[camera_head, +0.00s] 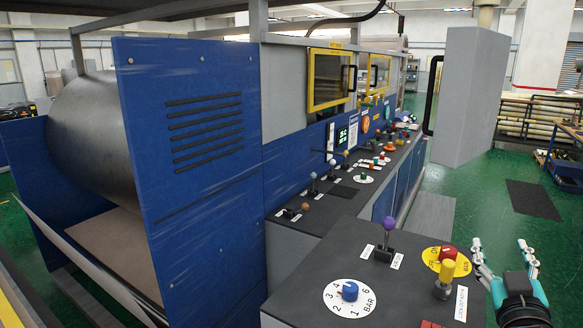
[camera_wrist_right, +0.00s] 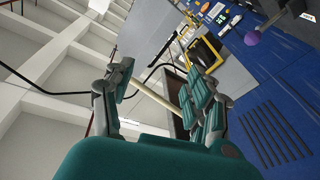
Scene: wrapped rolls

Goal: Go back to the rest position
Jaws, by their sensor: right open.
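My right gripper (camera_head: 504,256) is at the lower right of the head view, beside the right edge of the dark control desk. Its two fingers are spread apart and nothing is between them. In the right wrist view my right gripper (camera_wrist_right: 160,95) is also open and empty, with the ceiling and the blue machine behind it. The yellow-topped lever (camera_head: 446,272) and the red button on a yellow disc (camera_head: 447,254) are just left of the gripper, apart from it. My left gripper is in neither view.
The desk (camera_head: 310,265) carries a blue dial (camera_head: 350,291) and a purple-knobbed lever (camera_head: 389,225). A long control panel runs back along the blue machine (camera_head: 195,170). The green floor (camera_head: 490,195) to the right is largely clear.

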